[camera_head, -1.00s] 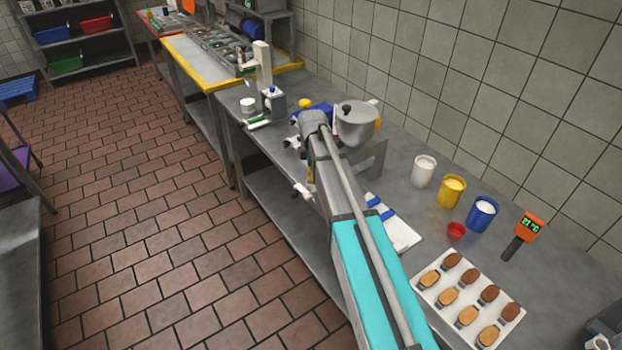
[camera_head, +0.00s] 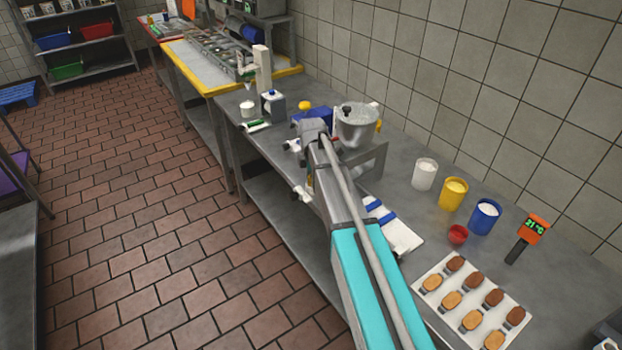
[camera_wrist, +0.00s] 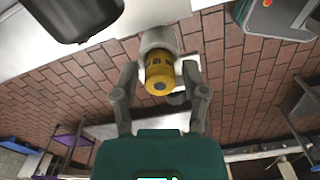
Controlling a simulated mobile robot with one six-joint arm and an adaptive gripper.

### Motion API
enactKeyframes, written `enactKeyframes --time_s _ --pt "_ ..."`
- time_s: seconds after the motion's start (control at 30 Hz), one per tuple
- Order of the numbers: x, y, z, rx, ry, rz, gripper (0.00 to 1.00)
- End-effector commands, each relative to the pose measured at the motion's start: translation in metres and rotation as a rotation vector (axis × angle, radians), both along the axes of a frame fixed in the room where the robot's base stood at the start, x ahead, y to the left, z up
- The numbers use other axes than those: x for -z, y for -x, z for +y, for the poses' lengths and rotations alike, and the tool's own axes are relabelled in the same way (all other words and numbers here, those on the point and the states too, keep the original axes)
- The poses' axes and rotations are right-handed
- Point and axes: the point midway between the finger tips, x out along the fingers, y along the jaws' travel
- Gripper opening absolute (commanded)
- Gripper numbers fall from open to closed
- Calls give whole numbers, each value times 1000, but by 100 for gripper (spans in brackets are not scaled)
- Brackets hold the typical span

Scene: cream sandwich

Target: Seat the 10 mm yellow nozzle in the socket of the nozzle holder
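The yellow nozzle (camera_wrist: 160,74) with dark "10" markings shows in the wrist view, its dark round opening facing the camera. Its far end meets a pale round collar (camera_wrist: 158,40), which looks like the nozzle holder's socket. How deep it sits there cannot be seen. My gripper (camera_wrist: 159,72) has one finger on each side of the nozzle, with a narrow gap showing on both sides, so it looks open around it. In the head view my arm hides the gripper and the nozzle.
A steel hopper (camera_head: 357,126) stands just right of my arm's end. Several tubs, including a yellow one (camera_head: 453,194), and a tray of small cakes (camera_head: 442,309) are on the right of the bench. A white dispenser (camera_head: 263,70) stands farther back. The tiled floor lies left.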

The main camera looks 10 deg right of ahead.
Motion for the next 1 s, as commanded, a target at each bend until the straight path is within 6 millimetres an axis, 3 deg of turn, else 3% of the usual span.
enactKeyframes --time_s 0.57,1.0 --pt "-4 0 0 0 0 0 69" --pt "-35 0 0 0 0 0 69"
